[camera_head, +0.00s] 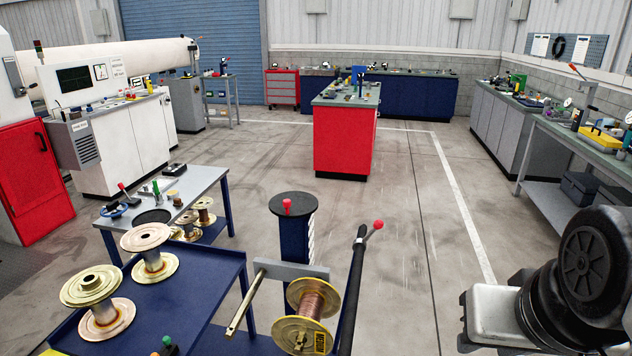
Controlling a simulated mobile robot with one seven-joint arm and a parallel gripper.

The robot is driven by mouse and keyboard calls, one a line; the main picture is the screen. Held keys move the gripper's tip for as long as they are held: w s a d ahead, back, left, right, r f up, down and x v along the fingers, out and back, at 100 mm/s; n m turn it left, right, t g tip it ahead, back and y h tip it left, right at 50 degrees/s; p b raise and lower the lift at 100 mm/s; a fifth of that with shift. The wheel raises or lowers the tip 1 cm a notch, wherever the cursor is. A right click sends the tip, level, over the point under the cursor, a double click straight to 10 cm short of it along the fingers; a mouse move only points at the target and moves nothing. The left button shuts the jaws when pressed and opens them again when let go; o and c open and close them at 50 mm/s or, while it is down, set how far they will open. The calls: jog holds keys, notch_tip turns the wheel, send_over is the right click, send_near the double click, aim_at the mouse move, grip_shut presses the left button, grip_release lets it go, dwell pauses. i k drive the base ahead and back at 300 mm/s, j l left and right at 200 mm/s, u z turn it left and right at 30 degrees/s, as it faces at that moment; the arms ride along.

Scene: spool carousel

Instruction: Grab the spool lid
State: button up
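The spool lid is probably the pale gold disc with a raised hub (91,284) in the camera_head view. It sits on top of the front left spool (106,318), which stands upright on a dark blue table (205,290). I cannot tell whether it is loose or part of that spool. A second upright spool (150,256) stands just behind it, with a plain round top. My gripper is not in view. Only a black and silver part of my arm shows at the lower right, well apart from the spools.
A wire-wound spool (315,303) hangs on a metal stand in front, beside a black bar with a red knob (377,225). A grey bench (196,180) with small spools and tools stands behind the blue table. Open floor (420,250) lies to the right.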

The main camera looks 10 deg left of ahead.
aim_at(93, 283)
jog(key=k+j, duration=0.1)
jog(key=j, duration=5.05)
jog(key=k, duration=0.05)
